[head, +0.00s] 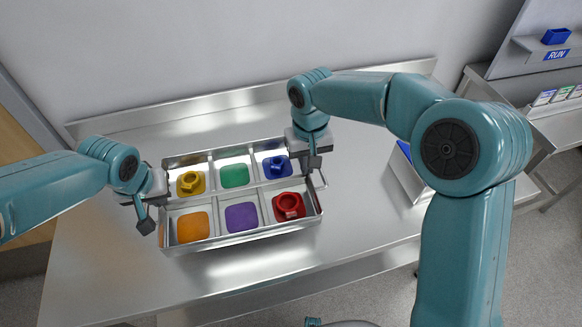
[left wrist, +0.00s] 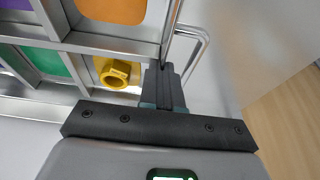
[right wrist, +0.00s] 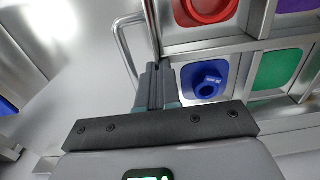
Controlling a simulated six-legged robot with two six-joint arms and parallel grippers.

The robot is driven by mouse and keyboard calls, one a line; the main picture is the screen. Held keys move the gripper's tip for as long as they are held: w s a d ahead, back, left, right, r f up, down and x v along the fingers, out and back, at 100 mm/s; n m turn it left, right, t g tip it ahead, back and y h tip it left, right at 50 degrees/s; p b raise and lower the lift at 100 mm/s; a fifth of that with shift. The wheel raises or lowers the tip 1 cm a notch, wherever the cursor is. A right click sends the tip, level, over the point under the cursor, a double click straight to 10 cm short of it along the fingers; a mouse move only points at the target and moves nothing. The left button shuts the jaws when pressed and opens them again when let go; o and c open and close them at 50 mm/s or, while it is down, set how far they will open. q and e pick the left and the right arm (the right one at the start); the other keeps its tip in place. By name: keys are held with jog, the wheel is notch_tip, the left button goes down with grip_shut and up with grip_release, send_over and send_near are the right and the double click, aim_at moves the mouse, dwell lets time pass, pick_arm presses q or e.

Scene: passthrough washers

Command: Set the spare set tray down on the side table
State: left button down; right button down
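The spare set tray (head: 242,240) is a metal tray with six coloured-pad compartments, over the middle of the steel table (head: 370,235). It looks level; whether it touches the table is unclear. A yellow part (head: 191,182), a blue part (head: 277,167) and a red part (head: 289,205) sit in separate compartments; the green, orange and purple pads are bare. My left gripper (head: 146,208) is at the tray's left end, its fingers close together at the end handle (left wrist: 204,42). My right gripper (head: 314,158) is likewise at the right handle (right wrist: 118,40). Both look shut on the handles, fingertips partly hidden.
A bin (head: 405,178) with something blue stands on the table to the right, behind my right arm. A raised lip runs along the table's back. The front strip is clear.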

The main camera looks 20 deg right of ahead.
aim_at(164, 211)
pick_arm(q)
jog(key=shift+a+f, duration=0.2)
pick_arm(e)
jog(key=shift+a+f, duration=0.15)
jog(key=shift+a, duration=0.05)
pick_arm(q)
jog(key=shift+f, duration=0.15)
pick_arm(e)
jog(key=shift+f, duration=0.2)
